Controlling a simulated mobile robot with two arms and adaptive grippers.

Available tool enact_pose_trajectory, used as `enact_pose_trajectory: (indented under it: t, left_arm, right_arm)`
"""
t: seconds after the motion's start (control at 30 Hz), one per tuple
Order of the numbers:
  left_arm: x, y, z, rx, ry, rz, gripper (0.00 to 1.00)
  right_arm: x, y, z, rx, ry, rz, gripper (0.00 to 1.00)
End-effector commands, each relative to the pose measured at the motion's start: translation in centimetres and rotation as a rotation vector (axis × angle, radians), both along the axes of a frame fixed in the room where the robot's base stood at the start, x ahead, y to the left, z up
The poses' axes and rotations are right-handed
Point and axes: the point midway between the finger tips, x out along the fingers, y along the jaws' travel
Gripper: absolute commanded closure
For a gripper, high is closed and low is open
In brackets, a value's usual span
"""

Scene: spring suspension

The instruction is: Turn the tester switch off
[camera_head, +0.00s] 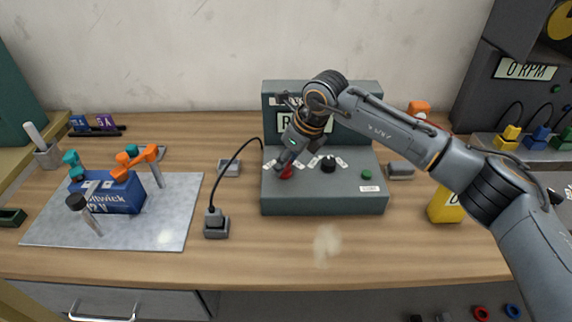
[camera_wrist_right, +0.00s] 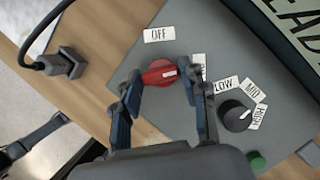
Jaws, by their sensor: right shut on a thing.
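The grey tester (camera_head: 330,202) stands on the wooden bench, with a display plate on its raised back. Its red switch knob (camera_wrist_right: 158,73) sits on the sloped top at the left, with a white mark on its right side in the wrist view. An OFF label (camera_wrist_right: 159,35) lies above the knob there; another label (camera_wrist_right: 199,62) to its right is partly hidden by a finger. My right gripper (camera_wrist_right: 162,88) is shut on the red knob, one finger on each side. It also shows in the head view (camera_head: 283,166). My left gripper is not in view.
A black knob (camera_head: 328,164) with LOW, MID and HIGH labels and a green button (camera_head: 367,174) are right of the red knob. A black cable runs from a plug (camera_head: 215,223) to the tester.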

Motion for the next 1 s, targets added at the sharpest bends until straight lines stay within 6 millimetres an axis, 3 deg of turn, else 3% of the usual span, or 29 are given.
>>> enact_pose_trajectory:
  t: [0.1,0.4,1.0]
  left_arm:
    - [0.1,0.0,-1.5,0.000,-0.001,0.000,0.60]
    - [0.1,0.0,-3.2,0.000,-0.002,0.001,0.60]
    - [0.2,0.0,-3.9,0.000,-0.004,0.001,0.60]
  right_arm:
    - [0.2,-0.1,-0.3,0.003,-0.001,0.098,0.88]
    - [0.3,0.0,-0.1,0.003,-0.001,0.382,0.88]
    - [0.7,0.0,0.2,0.002,-0.001,0.951,0.88]
